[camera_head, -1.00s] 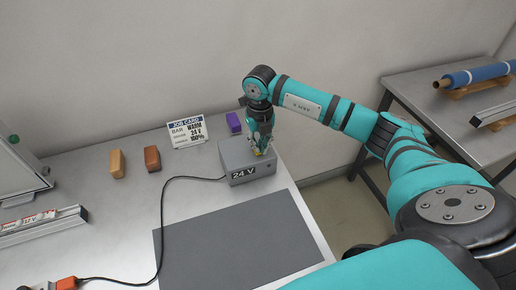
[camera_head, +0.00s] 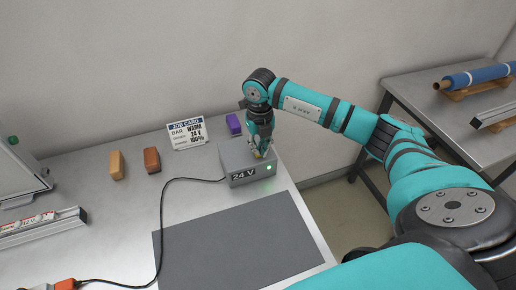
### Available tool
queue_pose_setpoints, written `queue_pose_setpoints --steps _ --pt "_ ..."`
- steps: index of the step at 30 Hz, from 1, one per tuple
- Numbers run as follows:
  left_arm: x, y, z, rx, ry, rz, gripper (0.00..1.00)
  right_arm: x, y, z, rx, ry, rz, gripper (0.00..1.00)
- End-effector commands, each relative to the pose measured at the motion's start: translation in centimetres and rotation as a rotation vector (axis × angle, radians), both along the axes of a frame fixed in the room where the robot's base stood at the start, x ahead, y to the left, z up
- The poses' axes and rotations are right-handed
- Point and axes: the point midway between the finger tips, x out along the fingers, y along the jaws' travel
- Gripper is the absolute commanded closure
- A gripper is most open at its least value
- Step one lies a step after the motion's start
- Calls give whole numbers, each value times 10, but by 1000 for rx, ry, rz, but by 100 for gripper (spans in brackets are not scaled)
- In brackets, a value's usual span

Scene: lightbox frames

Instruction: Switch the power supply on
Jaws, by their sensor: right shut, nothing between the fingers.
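The power supply (camera_head: 236,162) is a grey box labelled 24 V at the back right of the table. A small green light (camera_head: 269,167) glows on its front face, to the right of the label. My right gripper (camera_head: 258,155) is shut and empty, pointing down at the top of the box near its front edge. Its fingertips are small here, and I cannot tell if they touch the box. The switch itself is hidden or too small to make out. My left gripper is not in view.
A job card (camera_head: 187,134) stands behind the box, with a purple block (camera_head: 234,124) beside it. Orange (camera_head: 117,165) and brown (camera_head: 152,160) blocks stand to the left. A black cable (camera_head: 163,225) runs from the box to an orange connector (camera_head: 66,284). A grey mat (camera_head: 240,250) lies clear in front.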

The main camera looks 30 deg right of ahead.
Motion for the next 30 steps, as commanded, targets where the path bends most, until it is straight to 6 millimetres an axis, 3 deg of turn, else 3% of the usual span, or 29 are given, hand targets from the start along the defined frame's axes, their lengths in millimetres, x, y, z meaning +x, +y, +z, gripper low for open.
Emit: queue_pose_setpoints --steps 21,30 --pt "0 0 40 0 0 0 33 1 -1 62 0 -4 -1 100" --pt "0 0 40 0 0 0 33 1 0 64 0 -3 -1 100"
